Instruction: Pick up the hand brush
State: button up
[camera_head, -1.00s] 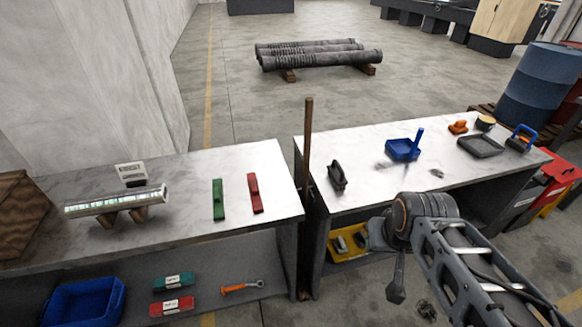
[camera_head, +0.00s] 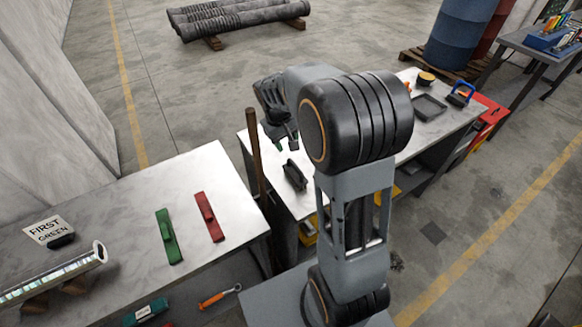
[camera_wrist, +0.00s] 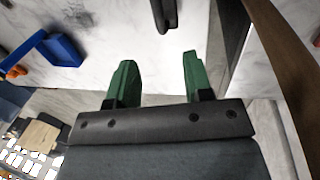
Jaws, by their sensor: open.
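A dark, narrow object with a raised handle, seemingly the hand brush (camera_head: 295,174), lies on the right-hand table (camera_head: 288,204) near its left end. Its lower end also shows at the top of the wrist view (camera_wrist: 164,14). My gripper (camera_head: 285,146) is over that table, just beyond the brush in the head view. In the wrist view, its green fingers (camera_wrist: 156,68) are spread apart with nothing between them. The brush is apart from the fingers. The rest of the brush is cut off in the wrist view.
A wooden post (camera_head: 256,155) stands between the tables, close to the brush. A blue dustpan (camera_wrist: 62,50) and a small dark speckled pile (camera_wrist: 77,14) lie on the right-hand table. The left table holds green (camera_head: 168,237) and red (camera_head: 209,217) handled blocks.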

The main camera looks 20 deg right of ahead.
aim_at(293, 163)
jog(key=f, duration=0.5)
jog(key=d+f, duration=0.1)
jog(key=f, duration=0.1)
jog(key=shift+w+d+f, duration=0.1)
jog(key=shift+w+f, duration=0.05)
jog(key=shift+w, duration=0.05)
jog(key=shift+d+f+p, duration=0.25)
jog(key=shift+f+p, duration=0.1)
jog(key=shift+f, duration=0.55)
jog(key=shift+d+f+p, duration=0.2)
jog(key=shift+f+p, duration=0.1)
jog(key=shift+f, duration=0.6)
jog(key=shift+d+f+p, duration=0.25)
jog(key=shift+f+p, duration=0.1)
jog(key=shift+f, duration=0.55)
jog(key=shift+c, duration=0.4)
grip_shut()
